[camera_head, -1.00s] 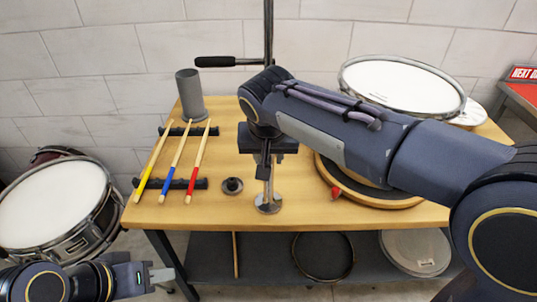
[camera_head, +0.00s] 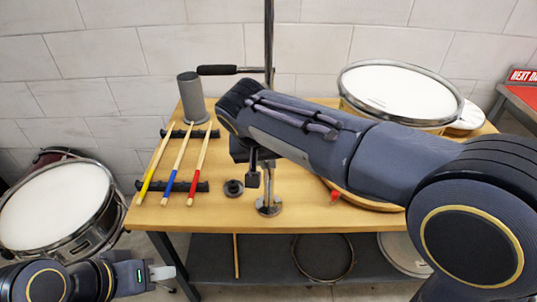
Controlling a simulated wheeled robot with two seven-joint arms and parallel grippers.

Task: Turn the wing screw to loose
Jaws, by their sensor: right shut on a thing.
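A metal stand post rises from a round foot (camera_head: 269,207) at the table's front middle, with a rod (camera_head: 269,35) and a black-handled crank arm (camera_head: 217,70) above. My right gripper (camera_head: 254,179) points down beside the post, under my dark wrist. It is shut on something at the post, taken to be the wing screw. The wing screw itself is hidden by my gripper and forearm, so its angle cannot be seen. My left gripper (camera_head: 161,273) is low at the left, off the table's front edge and apart from everything; its finger gap is unclear.
Sticks with yellow, blue (camera_head: 178,165) and red ends lie on black racks left of the post. A grey cup (camera_head: 193,100) and a black ring (camera_head: 233,188) stand near. A drum (camera_head: 400,93) is behind my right arm; another drum (camera_head: 55,210) stands at left.

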